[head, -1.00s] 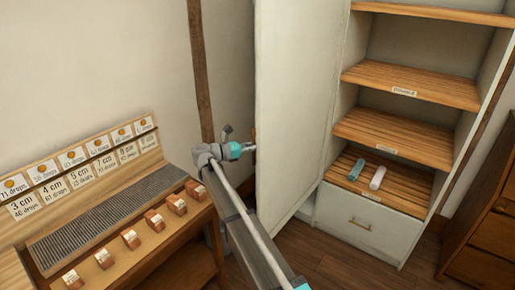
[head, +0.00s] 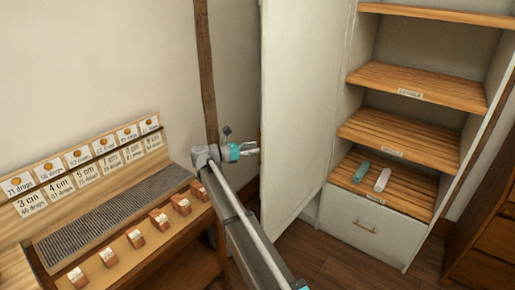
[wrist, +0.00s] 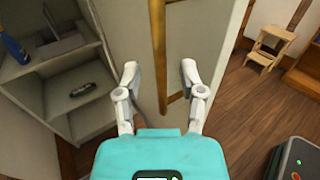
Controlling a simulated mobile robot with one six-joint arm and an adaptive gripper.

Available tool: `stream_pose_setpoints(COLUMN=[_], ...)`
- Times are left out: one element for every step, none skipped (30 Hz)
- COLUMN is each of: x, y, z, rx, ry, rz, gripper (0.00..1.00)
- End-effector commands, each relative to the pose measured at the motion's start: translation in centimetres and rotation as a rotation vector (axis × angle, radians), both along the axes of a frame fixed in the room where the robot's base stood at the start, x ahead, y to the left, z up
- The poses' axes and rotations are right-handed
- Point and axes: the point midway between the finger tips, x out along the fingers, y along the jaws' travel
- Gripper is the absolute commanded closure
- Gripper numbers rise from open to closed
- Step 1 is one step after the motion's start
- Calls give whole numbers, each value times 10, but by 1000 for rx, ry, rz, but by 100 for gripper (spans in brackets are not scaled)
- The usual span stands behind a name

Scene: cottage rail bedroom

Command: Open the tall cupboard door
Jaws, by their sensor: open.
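The tall cupboard's white door (head: 305,110) stands swung wide open to the left of the shelves in the head view. My gripper (head: 256,148) is at the door's left edge, on its outer side. In the wrist view the door (wrist: 205,35) fills the upper middle, with a brass-coloured upright handle bar (wrist: 159,50) along it. My gripper (wrist: 160,72) is open, with one finger on each side of the bar in the picture. I cannot tell whether the fingers touch it. The cupboard's wooden shelves (head: 415,85) are exposed.
A teal item (head: 361,171) and a white item (head: 382,180) lie on the lowest shelf, above a closed drawer (head: 365,229). A wooden bench with cards and blocks (head: 120,262) stands left. A brown chest (head: 490,245) is at right. A step stool (wrist: 270,46) stands on open floor.

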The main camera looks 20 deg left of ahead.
Motion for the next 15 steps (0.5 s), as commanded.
stream_pose_setpoints(x=[-5,-8,-11,-15,-18,-22,-25,-29,-34,-37,-40,-44,-47,-50,-53], y=[6,10,14,17,21,25,29,33,38,41,45,49,52,55,59], z=[0,0,0,0,0,0,0,0,0,0,0,0,0,0,0], rx=[0,0,0,0,0,0,0,0,0,0,0,0,0,0,0], ry=[0,0,0,0,0,0,0,0,0,0,0,0,0,0,0], rz=[2,3,2,2,1,1,1,2,2,1,1,1,1,1,1], gripper=[49,49,49,49,49,49,49,49,49,49,49,49,49,49,49])
